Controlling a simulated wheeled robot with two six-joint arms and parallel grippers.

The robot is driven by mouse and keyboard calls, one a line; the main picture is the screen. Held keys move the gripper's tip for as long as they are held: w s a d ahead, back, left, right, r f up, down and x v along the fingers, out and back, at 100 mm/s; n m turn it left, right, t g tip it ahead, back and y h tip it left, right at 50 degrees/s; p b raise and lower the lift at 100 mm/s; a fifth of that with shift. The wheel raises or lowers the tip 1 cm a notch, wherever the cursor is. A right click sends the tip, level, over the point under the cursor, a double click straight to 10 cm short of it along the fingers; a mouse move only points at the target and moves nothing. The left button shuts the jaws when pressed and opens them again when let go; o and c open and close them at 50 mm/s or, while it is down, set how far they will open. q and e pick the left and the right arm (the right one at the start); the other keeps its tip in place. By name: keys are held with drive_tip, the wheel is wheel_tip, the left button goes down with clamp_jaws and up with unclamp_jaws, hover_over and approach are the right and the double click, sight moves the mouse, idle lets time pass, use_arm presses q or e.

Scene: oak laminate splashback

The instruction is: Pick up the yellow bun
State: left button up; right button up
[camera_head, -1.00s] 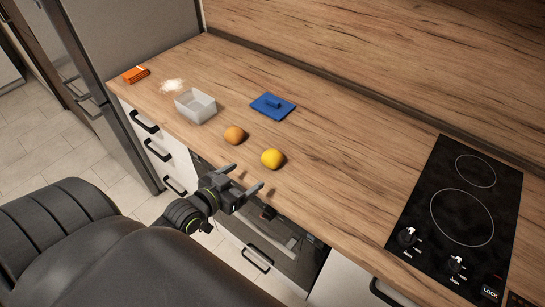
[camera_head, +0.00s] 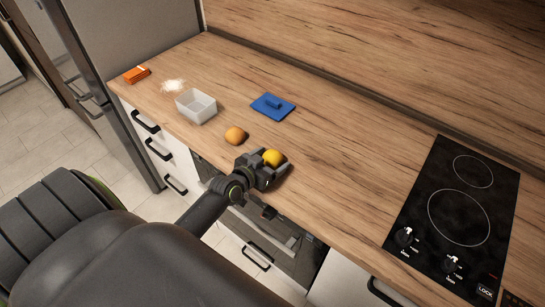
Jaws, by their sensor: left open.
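The yellow bun (camera_head: 272,157) sits on the wooden counter near its front edge. My left gripper (camera_head: 268,164) is at the bun, with its open fingers on either side of it. The gripper hides the bun's near lower part, and I cannot tell whether the fingers touch it. My right gripper is not in view.
An orange-brown bun (camera_head: 235,135) lies close to the left of my gripper. A black cooktop (camera_head: 455,215) is at right; the counter between is clear.

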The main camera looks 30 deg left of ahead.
use_arm(q)
drive_tip(key=shift+w+f, duration=0.2)
drive_tip(key=shift+w, duration=0.3)
drive_tip(key=c, duration=1)
drive_tip(key=shift+r, duration=0.1)
drive_tip(key=shift+c, duration=0.2)
